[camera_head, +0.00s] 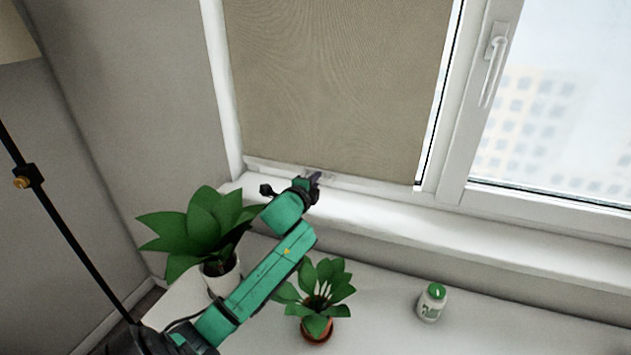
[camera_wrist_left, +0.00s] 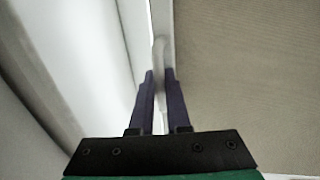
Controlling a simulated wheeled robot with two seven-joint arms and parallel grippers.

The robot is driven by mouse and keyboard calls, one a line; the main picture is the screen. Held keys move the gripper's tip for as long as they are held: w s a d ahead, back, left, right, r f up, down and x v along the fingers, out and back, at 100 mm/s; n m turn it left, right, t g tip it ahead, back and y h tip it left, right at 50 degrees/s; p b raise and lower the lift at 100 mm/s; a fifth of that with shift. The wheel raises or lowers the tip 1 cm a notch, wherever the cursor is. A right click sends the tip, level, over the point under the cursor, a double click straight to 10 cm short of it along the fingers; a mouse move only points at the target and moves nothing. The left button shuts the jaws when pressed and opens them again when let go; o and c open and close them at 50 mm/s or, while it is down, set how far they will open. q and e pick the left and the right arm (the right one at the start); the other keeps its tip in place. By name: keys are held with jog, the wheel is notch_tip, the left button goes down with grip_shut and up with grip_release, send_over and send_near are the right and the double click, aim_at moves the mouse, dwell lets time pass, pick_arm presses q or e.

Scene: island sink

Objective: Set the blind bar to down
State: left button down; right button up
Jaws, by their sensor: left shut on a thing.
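The beige blind (camera_head: 335,80) hangs over the left window and reaches down close to the white sill. The pale blind bar (camera_head: 375,186) runs along its lower edge. My left gripper (camera_head: 316,177) is at the bar, left of its middle, just above the sill. In the left wrist view, the two dark purple fingers (camera_wrist_left: 161,85) are shut on the bar (camera_wrist_left: 161,50), with the blind fabric (camera_wrist_left: 245,70) to the right. The fingers hide part of the bar. My right gripper is not in view.
A large plant in a white pot (camera_head: 222,277) stands left of my left arm. A small plant in a terracotta pot (camera_head: 317,333) and a white bottle with a green cap (camera_head: 432,302) stand on the counter. The window handle (camera_head: 492,65) is to the right.

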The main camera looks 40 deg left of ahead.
pick_arm(q)
jog(key=shift+f, duration=0.15)
notch_tip(320, 180, down, 5)
jog(key=b, duration=0.3)
jog(key=c, duration=0.9)
grip_release()
jog(key=shift+s, duration=0.1)
jog(key=b+v, duration=0.1)
jog(key=v, duration=1.3)
jog(key=shift+s+r, duration=0.25)
jog(key=shift+r, duration=0.15)
